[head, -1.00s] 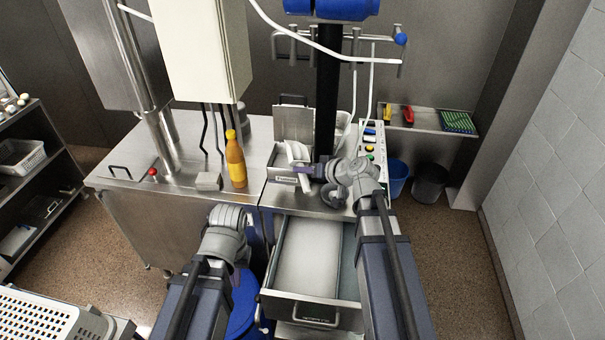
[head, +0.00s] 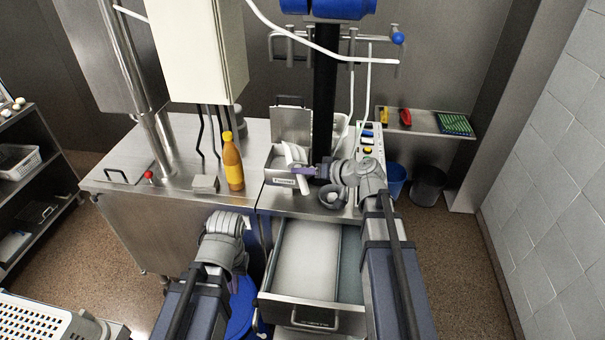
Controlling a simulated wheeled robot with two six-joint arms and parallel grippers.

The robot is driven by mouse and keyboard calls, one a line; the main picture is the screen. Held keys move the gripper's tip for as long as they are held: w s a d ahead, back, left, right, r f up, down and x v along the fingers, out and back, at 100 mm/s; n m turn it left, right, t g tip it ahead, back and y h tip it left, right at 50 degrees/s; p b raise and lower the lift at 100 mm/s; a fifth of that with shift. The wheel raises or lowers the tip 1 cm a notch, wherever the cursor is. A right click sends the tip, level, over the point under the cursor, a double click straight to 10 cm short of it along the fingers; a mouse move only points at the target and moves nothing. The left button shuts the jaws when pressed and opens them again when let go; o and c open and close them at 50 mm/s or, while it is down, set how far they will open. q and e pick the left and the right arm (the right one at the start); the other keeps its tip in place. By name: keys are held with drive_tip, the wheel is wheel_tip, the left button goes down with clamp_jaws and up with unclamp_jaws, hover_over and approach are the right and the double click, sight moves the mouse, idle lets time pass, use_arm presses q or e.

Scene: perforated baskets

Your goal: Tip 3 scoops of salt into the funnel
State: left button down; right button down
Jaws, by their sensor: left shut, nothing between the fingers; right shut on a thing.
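An open steel box (head: 279,176) with a raised lid and a small label on its front stands on the counter. A white scoop-like piece (head: 294,153) shows at its opening. My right gripper (head: 305,172) reaches in from the right and is shut on this piece, which I take for the scoop. A round grey cup (head: 333,198), probably the funnel, sits just below my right wrist, with something pale in it. The salt itself cannot be made out. My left gripper (head: 222,243) is low in front of the counter, shut and empty, its fingers mostly hidden.
A yellow-orange bottle (head: 233,165) and a small grey block (head: 206,184) stand left of the box. An open drawer (head: 305,260) juts out below, between my arms. A button panel (head: 368,140) is behind my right wrist. The counter's left part is mostly clear.

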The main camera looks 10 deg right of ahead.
drive_tip(key=y+b, duration=0.2)
drive_tip(key=b, duration=0.1)
drive_tip(key=shift+w+d+f+g+y, duration=0.2)
drive_tip(key=shift+d+f+g+y, duration=0.1)
drive_tip(key=shift+d+y, duration=0.1)
idle(0.6)
drive_tip(key=y+b, duration=0.1)
drive_tip(key=b, duration=0.1)
drive_tip(key=f+y+b, duration=0.1)
drive_tip(key=y+b, duration=0.1)
drive_tip(key=b, duration=0.1)
drive_tip(key=shift+d+g+y, duration=0.2)
drive_tip(key=shift+g+y, duration=0.1)
drive_tip(key=shift+g, duration=0.1)
idle(1.5)
